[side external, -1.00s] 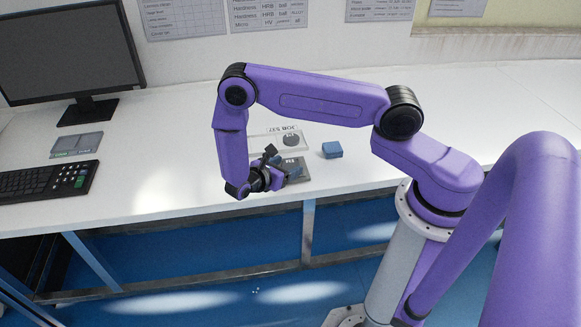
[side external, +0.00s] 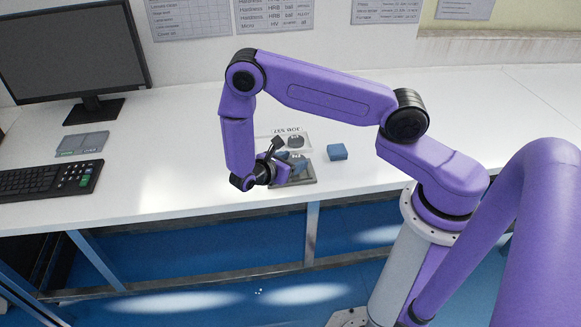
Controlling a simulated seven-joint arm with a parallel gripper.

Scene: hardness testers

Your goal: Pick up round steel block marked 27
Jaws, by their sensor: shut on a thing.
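My gripper (side external: 291,163) is at the dark tray (side external: 306,181) near the front edge of the white table, reaching in from the left. Its bluish fingers are shut on a small grey piece, which looks like a round steel block (side external: 298,158). The fingers largely hide it, and no number can be read on it. I cannot tell whether it is clear of the tray. Another round grey block (side external: 296,142) sits just behind, on a pale labelled plate (side external: 306,135).
A blue block (side external: 337,152) stands to the right of the tray. A monitor (side external: 70,45), a keyboard (side external: 45,179) and a flat grey box (side external: 82,144) are on the left. The table is clear between them and the gripper, and also at the far right.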

